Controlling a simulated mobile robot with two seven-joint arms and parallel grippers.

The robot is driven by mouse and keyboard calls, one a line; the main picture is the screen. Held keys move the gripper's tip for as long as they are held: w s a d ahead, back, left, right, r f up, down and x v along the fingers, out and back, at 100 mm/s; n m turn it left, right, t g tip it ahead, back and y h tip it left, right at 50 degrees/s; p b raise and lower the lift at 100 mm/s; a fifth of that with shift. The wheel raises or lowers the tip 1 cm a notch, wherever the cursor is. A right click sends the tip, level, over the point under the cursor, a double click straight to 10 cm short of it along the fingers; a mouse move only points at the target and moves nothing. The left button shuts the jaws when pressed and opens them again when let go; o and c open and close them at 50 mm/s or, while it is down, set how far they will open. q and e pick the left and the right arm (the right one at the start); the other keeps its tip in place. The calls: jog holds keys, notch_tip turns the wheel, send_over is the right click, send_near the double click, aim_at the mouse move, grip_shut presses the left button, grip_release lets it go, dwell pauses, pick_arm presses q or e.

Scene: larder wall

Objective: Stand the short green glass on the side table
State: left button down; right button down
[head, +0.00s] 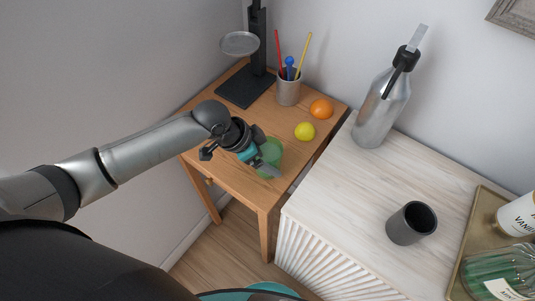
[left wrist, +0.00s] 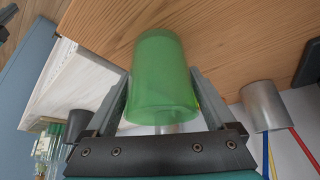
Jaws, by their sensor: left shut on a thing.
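The short green glass (head: 271,150) is at the wooden side table (head: 232,174), over the front part of its top. It also shows in the left wrist view (left wrist: 162,75), between the two fingers. My left gripper (head: 258,158) is shut on the glass. In the left wrist view the glass's far end is close to the wood tabletop (left wrist: 220,30); I cannot tell whether it touches. My right gripper is not in view.
On the side table are a lime (head: 305,131), an orange (head: 322,109), a grey cup (head: 289,90) with sticks, and a black stand (head: 246,87). The white cabinet (head: 335,200) to the right holds a steel bottle (head: 381,110), a dark cup (head: 411,223) and a tray (head: 460,262).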

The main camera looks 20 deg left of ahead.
pick_arm(q)
grip_release()
jog(key=shift+f, duration=0.1)
jog(key=p+v, duration=0.1)
jog(key=v, duration=1.1)
jog(key=shift+r+p, duration=0.2)
jog(key=shift+p, duration=0.2)
